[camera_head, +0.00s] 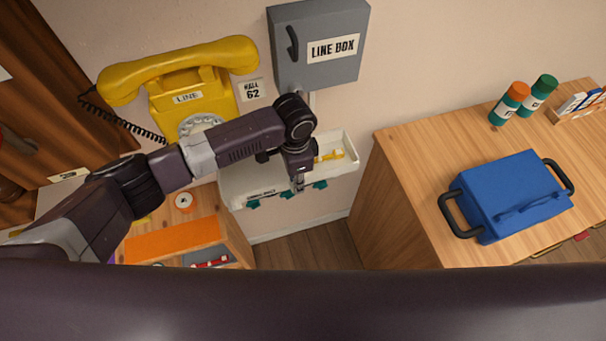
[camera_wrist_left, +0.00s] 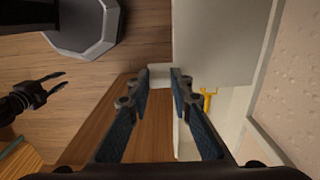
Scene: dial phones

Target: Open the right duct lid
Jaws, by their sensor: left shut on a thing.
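A white duct (camera_head: 340,139) runs along the wall under the line box. Its right part looks open at the top, with a yellow thing (camera_head: 330,155) inside, which also shows in the left wrist view (camera_wrist_left: 208,98). A flat pale cover (camera_wrist_left: 215,40) lies over its left part. My left gripper (camera_head: 299,184) is at the duct's front edge near the middle. In the left wrist view it (camera_wrist_left: 162,76) is shut on a small pale piece at that edge; whether this belongs to the right lid I cannot tell. My right gripper (camera_wrist_left: 55,83) shows open and empty, away from the duct.
A yellow dial phone (camera_head: 187,92) hangs at the left and a grey line box (camera_head: 318,48) above the duct. A wooden cabinet (camera_head: 405,145) stands close to the right, bearing a blue case (camera_head: 512,195). A low wooden shelf (camera_head: 232,236) is below left.

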